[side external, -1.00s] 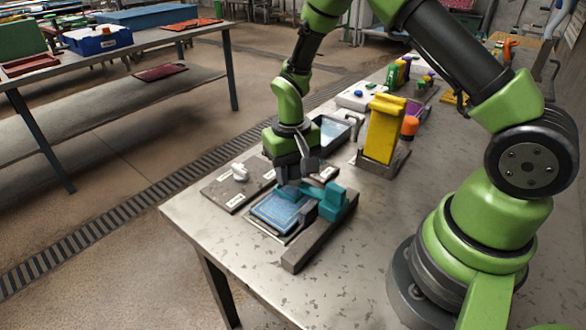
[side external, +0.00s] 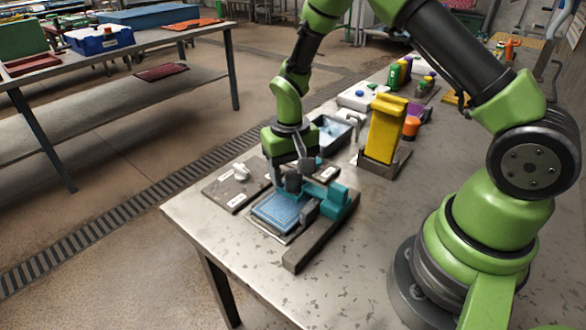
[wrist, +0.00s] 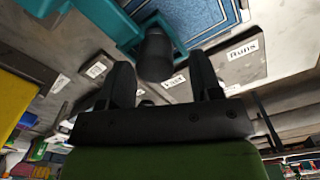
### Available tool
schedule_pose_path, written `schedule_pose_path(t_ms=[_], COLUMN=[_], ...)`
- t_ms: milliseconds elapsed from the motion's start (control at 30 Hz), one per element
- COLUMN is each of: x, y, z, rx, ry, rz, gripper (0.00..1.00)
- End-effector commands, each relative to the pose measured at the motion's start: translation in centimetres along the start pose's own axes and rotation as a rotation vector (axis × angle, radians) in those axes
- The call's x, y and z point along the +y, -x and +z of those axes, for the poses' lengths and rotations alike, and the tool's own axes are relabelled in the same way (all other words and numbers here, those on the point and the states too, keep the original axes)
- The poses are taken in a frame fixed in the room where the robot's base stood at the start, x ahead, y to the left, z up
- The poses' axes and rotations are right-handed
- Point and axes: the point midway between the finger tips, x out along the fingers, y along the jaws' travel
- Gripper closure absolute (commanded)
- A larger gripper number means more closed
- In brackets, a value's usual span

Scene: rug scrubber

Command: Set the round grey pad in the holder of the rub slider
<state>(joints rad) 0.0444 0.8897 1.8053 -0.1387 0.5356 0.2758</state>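The teal rub slider (side external: 338,197) stands on a grey rail beside the blue rug (side external: 276,212). A dark grey round piece (side external: 292,183), which looks like the pad, stands upright at the slider's teal holder, at the rug's far edge. It also shows in the wrist view (wrist: 156,53) against the teal holder (wrist: 120,30); how deep it sits is hidden. My gripper (side external: 294,168) is just above it. In the wrist view its two fingers (wrist: 162,75) are spread, with a gap on each side of the round piece.
A grey plate (side external: 222,193) with a white knob (side external: 241,170) lies left of the rug. A grey tray (side external: 334,128) and a yellow block (side external: 384,130) stand behind. The near left table corner is bare.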

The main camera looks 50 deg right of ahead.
Motion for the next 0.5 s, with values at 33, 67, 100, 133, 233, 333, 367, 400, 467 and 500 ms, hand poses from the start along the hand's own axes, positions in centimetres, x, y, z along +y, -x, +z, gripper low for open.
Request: schedule_pose_path(t_ms=[33, 67, 100, 133, 233, 333, 367, 400, 467, 500], x=[0.9, 0.9, 0.9, 0.9, 0.9, 0.9, 0.9, 0.9, 0.9, 0.8], y=[-4.7, -4.7, -4.8, -4.8, -4.8, -4.5, -4.4, -4.1, -3.4, -2.8], z=[0.3, 0.3, 0.3, 0.4, 0.4, 0.4, 0.3, 0.3, 0.3, 0.3], rx=[0.013, 0.012, 0.012, 0.012, 0.011, 0.012, 0.012, 0.012, 0.012, 0.012], ry=[0.076, 0.076, 0.077, 0.077, 0.079, 0.079, 0.079, 0.078, 0.076, 0.074], rz=[0.011, 0.011, 0.011, 0.011, 0.012, 0.012, 0.012, 0.012, 0.012, 0.012], gripper=[0.30, 0.30, 0.30, 0.30, 0.30, 0.30, 0.30, 0.30, 0.30, 0.30])
